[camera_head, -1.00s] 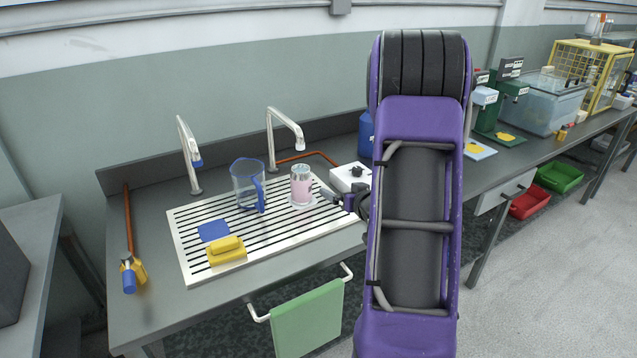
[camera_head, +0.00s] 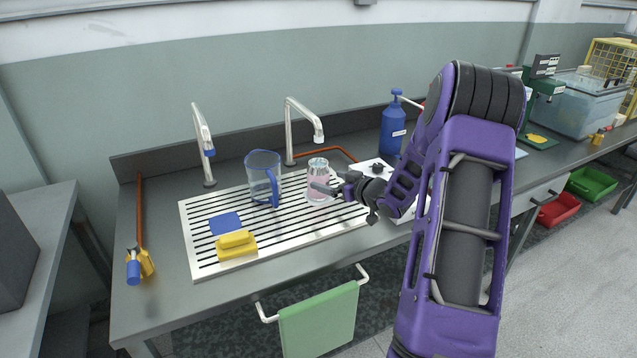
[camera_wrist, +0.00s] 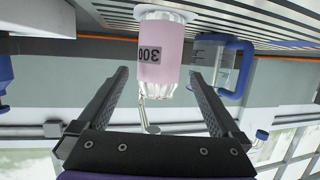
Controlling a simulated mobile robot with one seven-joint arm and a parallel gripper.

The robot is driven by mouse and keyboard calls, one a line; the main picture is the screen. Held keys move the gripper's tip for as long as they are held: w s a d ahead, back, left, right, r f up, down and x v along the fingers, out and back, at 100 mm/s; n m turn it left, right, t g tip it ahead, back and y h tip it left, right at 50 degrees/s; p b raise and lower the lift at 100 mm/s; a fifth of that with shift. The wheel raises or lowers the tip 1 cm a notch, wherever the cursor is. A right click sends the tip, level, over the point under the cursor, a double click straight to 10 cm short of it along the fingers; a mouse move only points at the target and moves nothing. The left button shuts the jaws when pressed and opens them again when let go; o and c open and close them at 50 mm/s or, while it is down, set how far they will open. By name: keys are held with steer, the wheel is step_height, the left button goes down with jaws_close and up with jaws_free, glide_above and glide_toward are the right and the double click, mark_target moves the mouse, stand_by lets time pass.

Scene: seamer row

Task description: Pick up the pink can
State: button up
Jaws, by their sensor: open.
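The pink can (camera_head: 318,186) stands upright on the slotted white drainboard (camera_head: 190,229), in front of the right tap.
A clear jug with a blue handle (camera_head: 264,178) stands just left of the can. A blue cloth (camera_head: 225,223) and a yellow brush (camera_head: 236,245) lie on the drainboard. Taps (camera_head: 301,125) rise behind. A white box (camera_head: 378,170) and blue bottle (camera_head: 393,130) are right.

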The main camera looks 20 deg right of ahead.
mark_target(318, 175)
steer(key=shift+b+x, duration=0.4)
steer(key=shift+x, duration=2.75)
steer(key=shift+r, duration=0.1)
steer(key=shift+c, duration=0.3)
steer(key=c, duration=1.4)
steer(key=shift+r, duration=0.1)
jaws_close()
